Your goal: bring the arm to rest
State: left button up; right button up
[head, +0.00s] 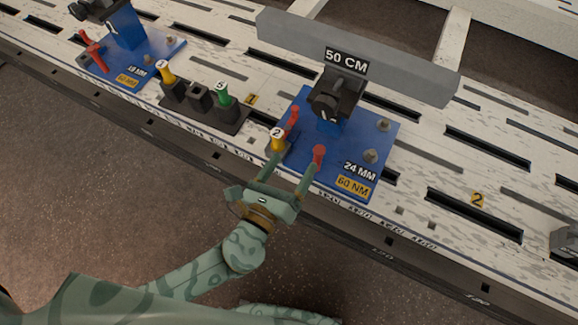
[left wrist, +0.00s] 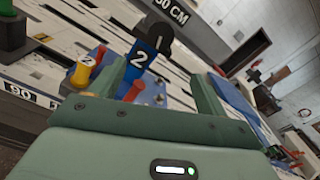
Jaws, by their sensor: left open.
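My left gripper (head: 292,170) is in the middle of the head view, at the front edge of the bench. Its two fingers are apart, with nothing seen held between them. They point at a blue plate (head: 362,132) marked 24 MM and 60 NM, which bears a dark clamp head (head: 338,95) under a 50 CM sign. A yellow-topped tool (head: 278,142) marked 2 is by the left fingertip, and a red peg (head: 319,153) is by the right one; contact cannot be told. In the left wrist view the open fingers (left wrist: 163,85) frame the blue post (left wrist: 148,62).
A dark holder (head: 205,105) with yellow and green handled tools stands left of the plate. Another blue plate (head: 155,62) marked 18 MM lies farther left. A grey beam (head: 400,72) runs behind. Brown floor (head: 90,180) in front of the bench is clear.

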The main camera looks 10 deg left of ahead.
dwell(0.4)
